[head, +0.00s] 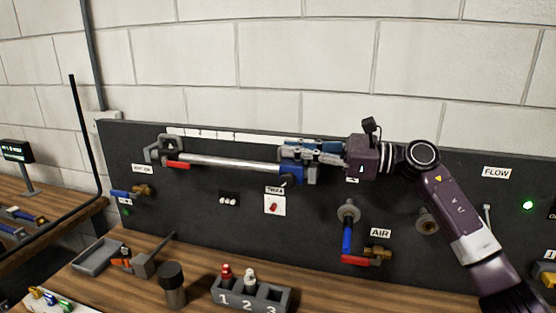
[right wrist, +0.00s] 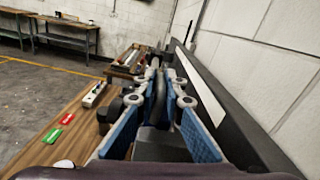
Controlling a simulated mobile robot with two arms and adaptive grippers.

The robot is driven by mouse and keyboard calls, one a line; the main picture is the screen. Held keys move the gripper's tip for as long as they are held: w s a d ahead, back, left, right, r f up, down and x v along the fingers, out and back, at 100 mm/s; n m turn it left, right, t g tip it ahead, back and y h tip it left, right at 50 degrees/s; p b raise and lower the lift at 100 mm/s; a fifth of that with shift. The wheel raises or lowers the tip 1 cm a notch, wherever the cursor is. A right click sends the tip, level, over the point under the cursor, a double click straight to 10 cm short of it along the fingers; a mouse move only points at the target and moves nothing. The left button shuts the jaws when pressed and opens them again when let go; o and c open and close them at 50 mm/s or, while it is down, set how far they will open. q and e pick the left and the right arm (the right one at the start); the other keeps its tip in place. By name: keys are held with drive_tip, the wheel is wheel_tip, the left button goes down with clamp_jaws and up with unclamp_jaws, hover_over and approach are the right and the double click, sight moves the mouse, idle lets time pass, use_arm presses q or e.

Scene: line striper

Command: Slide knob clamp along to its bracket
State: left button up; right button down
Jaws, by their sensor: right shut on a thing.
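A pale rail (head: 225,162) runs across the dark wall panel. The knob clamp (head: 292,173), a blue block with a dark knob, is at the rail's right end. My right gripper (head: 296,153) reaches in from the right and is shut on the clamp, which it partly hides. In the right wrist view the blue-padded fingers (right wrist: 158,88) stand either side of dark parts; the exact contact is hard to see. My left gripper is not in view.
A white scale strip (head: 225,135) lies above the rail. Below are a red-knobbed switch (head: 274,206) and pipe valves with a red handle (head: 361,261). A numbered holder (head: 250,296) and a dark cylinder (head: 173,284) stand on the bench. The space in front of the rail is clear.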

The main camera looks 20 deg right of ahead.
drive_tip(key=shift+s+d, duration=0.2)
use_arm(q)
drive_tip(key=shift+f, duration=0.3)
use_arm(e)
drive_tip(key=shift+w, duration=0.1)
drive_tip(key=c, duration=2.5)
unclamp_jaws()
drive_tip(key=o, duration=0.5)
drive_tip(key=shift+d, duration=0.2)
drive_tip(key=shift+c, duration=0.2)
drive_tip(key=v, duration=1.2)
drive_tip(key=shift+s, duration=0.2)
